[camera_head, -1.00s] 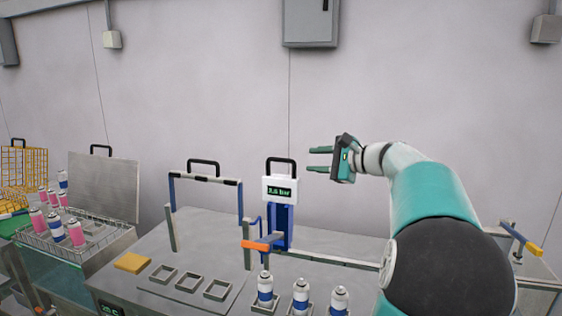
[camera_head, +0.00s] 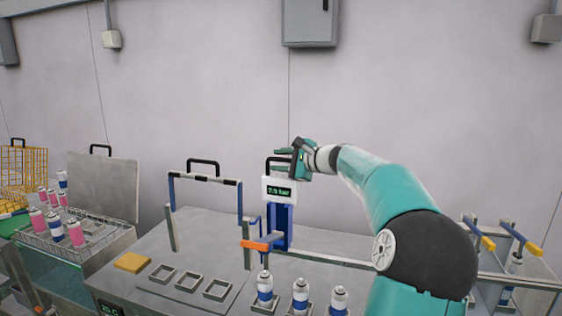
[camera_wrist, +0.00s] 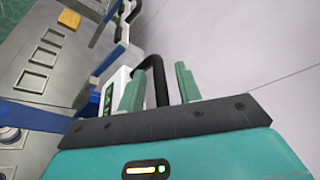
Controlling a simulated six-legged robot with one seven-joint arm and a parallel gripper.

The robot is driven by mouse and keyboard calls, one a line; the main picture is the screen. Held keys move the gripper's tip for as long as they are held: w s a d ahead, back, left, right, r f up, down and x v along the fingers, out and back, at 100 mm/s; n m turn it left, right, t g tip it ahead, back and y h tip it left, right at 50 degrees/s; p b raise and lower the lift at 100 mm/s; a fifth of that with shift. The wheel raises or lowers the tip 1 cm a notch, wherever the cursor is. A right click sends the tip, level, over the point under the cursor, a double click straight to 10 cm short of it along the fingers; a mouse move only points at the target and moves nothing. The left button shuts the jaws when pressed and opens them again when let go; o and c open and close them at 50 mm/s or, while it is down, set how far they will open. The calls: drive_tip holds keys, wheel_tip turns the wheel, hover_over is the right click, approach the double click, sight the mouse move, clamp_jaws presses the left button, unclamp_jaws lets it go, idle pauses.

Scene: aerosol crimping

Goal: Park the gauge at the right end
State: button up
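The gauge (camera_head: 278,190) is a white box with a green-lit display and a black loop handle (camera_head: 270,161) on top. It sits on a blue upright carriage (camera_head: 280,225) at the left part of a rail (camera_head: 340,259) that runs to the right. My gripper (camera_head: 279,160) is at the handle. In the wrist view, my gripper (camera_wrist: 159,70) has its two green fingers apart, one on each side of the black handle (camera_wrist: 157,75), with gaps showing. The gauge's white box (camera_wrist: 111,88) shows left of the fingers. The arm hides part of the rail.
An orange lever (camera_head: 256,245) sticks out left of the carriage. Several cans stand in front, one of them a blue-and-white can (camera_head: 300,295). A striped gate frame (camera_head: 205,179) stands left. Yellow-tipped levers (camera_head: 534,248) stand at the far right.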

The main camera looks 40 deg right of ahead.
clamp_jaws()
drive_tip(key=shift+s+d, duration=0.1)
drive_tip(key=s+d, duration=0.5)
drive_tip(key=s, duration=0.4)
drive_tip(key=s+d, duration=0.4)
drive_tip(key=s, duration=0.5)
drive_tip(key=s+d, duration=0.5)
drive_tip(key=s, duration=0.5)
drive_tip(key=shift+d, duration=0.3)
drive_tip(key=shift+s, duration=0.15)
unclamp_jaws()
drive_tip(key=shift+s, duration=0.2)
drive_tip(key=v, duration=1.3)
drive_tip(key=shift+s+r, duration=0.1)
